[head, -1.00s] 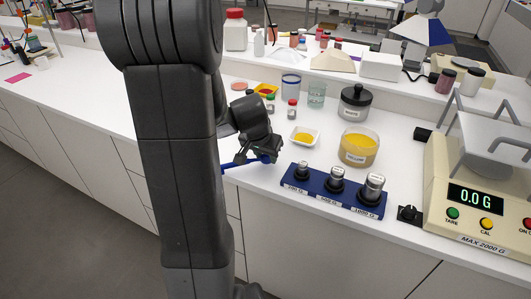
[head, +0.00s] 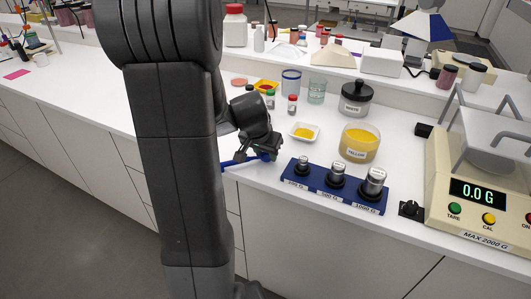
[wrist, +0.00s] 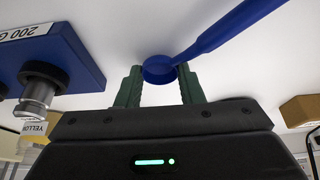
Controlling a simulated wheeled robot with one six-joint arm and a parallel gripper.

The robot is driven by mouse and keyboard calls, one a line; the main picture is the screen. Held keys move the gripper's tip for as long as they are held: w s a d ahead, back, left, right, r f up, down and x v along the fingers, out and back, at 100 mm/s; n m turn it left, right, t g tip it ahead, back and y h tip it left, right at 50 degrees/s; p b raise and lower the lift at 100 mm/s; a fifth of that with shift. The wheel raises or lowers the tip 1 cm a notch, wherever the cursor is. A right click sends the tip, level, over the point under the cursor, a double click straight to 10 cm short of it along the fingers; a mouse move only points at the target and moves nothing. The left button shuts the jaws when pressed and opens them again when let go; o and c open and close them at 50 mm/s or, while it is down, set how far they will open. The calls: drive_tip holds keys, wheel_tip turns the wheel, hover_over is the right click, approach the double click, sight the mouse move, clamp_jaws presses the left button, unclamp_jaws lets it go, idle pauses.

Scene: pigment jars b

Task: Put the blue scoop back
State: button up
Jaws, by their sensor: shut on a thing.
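The blue scoop (head: 238,160) is at my gripper (head: 268,149), over the white counter near its front edge. In the wrist view, my gripper (wrist: 159,88) is shut on the scoop, with the round end (wrist: 158,70) between the two green fingertips. The scoop's handle (wrist: 225,27) runs off to the upper right of that view. In the head view, my arm hides part of the scoop's surroundings. The yellow pigment jar (head: 360,143) stands open to the right of my gripper. I cannot tell whether the scoop touches the counter.
A blue block with weights (head: 335,189) lies just right of my gripper. A scale (head: 487,185) stands far right.

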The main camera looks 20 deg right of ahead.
drive_tip(key=shift+f, duration=0.1)
drive_tip(key=o, duration=1.1)
